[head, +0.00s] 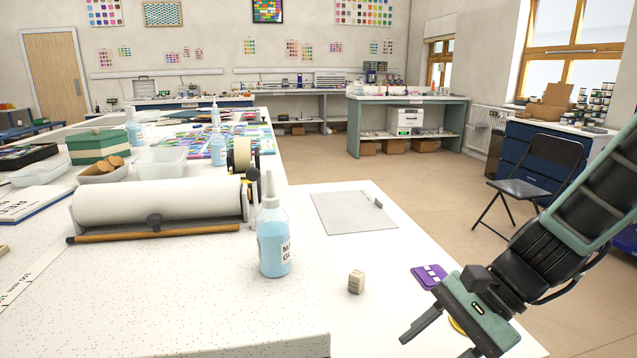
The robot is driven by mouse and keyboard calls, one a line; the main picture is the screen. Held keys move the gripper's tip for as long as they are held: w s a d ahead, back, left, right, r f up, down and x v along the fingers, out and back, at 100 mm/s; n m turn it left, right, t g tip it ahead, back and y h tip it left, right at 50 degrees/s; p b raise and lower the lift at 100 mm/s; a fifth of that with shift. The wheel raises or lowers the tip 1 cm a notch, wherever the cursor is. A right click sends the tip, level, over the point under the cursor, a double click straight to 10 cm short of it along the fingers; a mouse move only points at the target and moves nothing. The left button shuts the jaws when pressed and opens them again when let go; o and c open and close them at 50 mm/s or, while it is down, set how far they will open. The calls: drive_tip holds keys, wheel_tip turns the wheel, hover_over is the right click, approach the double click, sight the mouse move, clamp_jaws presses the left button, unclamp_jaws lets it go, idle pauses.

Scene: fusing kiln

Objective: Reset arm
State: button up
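My gripper (436,346) is at the lower right, at the end of my arm, over or just beside the front right part of the white table (375,335). Its two dark fingers point down and left and stand apart, with nothing seen between them. One finger runs close to the bottom edge of the picture. A purple piece with pale squares (430,276) lies on the table just behind the gripper. A yellow thing (457,326) is mostly hidden by the gripper.
A small beige block (356,282) stands left of the gripper. Farther left are a blue glue bottle (273,240) and a large white roll (160,201). A grey sheet (352,211) lies behind. A black folding chair (530,188) stands on the floor to the right.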

drive_tip(key=s+a+r+n+t+h, duration=0.1)
drive_tip(key=s+a+r+n+h, duration=0.15)
drive_tip(key=s+n+h, duration=0.95)
wheel_tip(320, 180, up, 18)
drive_tip(key=d+n+y+p, duration=0.1)
drive_tip(key=n+y+p, duration=0.2)
drive_tip(key=p, duration=1.4)
drive_tip(key=n, duration=0.3)
drive_tip(key=shift+s+f+y, duration=0.15)
drive_tip(key=shift+s+y, duration=0.05)
drive_tip(key=shift+y, duration=0.2)
drive_tip(key=shift+d, duration=0.1)
